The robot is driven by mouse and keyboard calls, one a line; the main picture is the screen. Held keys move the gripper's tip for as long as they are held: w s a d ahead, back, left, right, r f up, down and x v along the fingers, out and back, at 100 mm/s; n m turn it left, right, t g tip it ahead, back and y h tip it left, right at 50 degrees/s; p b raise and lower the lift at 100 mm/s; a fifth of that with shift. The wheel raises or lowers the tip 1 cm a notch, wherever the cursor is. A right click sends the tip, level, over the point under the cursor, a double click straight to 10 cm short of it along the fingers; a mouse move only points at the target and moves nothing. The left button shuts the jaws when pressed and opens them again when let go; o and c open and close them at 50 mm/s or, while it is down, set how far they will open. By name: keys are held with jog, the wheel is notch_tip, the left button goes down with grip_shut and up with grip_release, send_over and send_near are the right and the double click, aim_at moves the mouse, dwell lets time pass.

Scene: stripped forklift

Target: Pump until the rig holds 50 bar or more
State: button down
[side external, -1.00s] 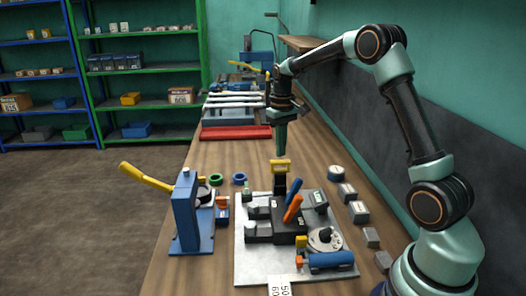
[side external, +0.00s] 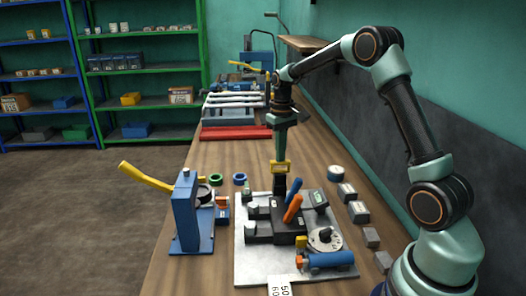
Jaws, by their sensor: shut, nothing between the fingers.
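The rig stands on a pale metal plate (side external: 255,268) on the bench. It has a black block with a blue lever (side external: 294,187) and an orange lever (side external: 292,208), both tilted. A small display (side external: 318,198) is too small to read. A round dial (side external: 325,239) and a blue cylinder (side external: 328,260) sit at the front right.
A blue press (side external: 187,215) with a yellow handle (side external: 146,177) stands to the left. Several small grey blocks and a round tin (side external: 336,173) line the right side. A number card (side external: 279,287) lies at the front.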

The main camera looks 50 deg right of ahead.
jog(key=shift+f, duration=1.75)
jog(key=shift+r, duration=2.55)
jog(key=shift+r, duration=2.55)
